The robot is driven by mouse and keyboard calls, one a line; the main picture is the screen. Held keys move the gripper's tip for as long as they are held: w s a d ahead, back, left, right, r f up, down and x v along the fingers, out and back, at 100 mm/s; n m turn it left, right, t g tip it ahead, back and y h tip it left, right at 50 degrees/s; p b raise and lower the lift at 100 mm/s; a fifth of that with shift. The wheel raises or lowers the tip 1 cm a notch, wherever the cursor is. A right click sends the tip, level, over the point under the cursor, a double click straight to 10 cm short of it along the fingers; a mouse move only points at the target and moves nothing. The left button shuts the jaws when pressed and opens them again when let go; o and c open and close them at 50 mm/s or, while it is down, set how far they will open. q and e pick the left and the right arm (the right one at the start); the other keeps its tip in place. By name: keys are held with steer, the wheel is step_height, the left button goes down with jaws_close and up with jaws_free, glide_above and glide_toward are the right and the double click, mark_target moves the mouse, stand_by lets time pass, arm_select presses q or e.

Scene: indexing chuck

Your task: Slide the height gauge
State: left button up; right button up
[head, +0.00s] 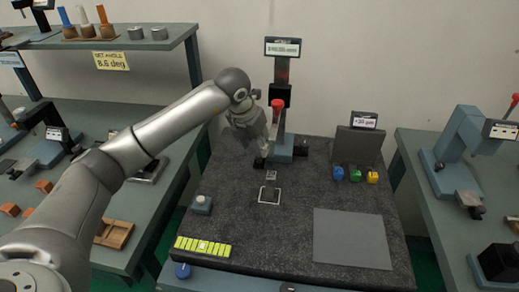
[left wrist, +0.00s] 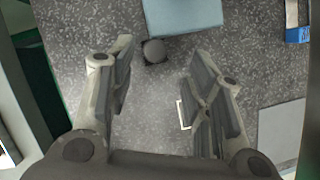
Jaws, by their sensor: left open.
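The height gauge (head: 282,88) stands at the back of the dark granite plate. It has an upright column with a display on top, a red knob (head: 277,104) and a blue-grey base. My left gripper (head: 250,130) is just left of its column and hides part of it. In the left wrist view the left gripper (left wrist: 158,75) is open, with nothing between its fingers. The gauge's blue-grey base (left wrist: 183,14) and a dark round part (left wrist: 153,50) lie beyond the fingertips. My right gripper is not in view.
On the granite plate (head: 235,235) are a white-framed square (head: 270,193), a grey mat (head: 352,238), a small button box (head: 201,204) and a yellow-green strip (head: 203,247). Blue, green and yellow pieces (head: 355,175) stand at right. Benches with tools flank both sides.

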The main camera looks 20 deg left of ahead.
arm_select(q)
steer(key=v, duration=0.6)
steer(key=shift+s, duration=0.15)
stand_by(0.3)
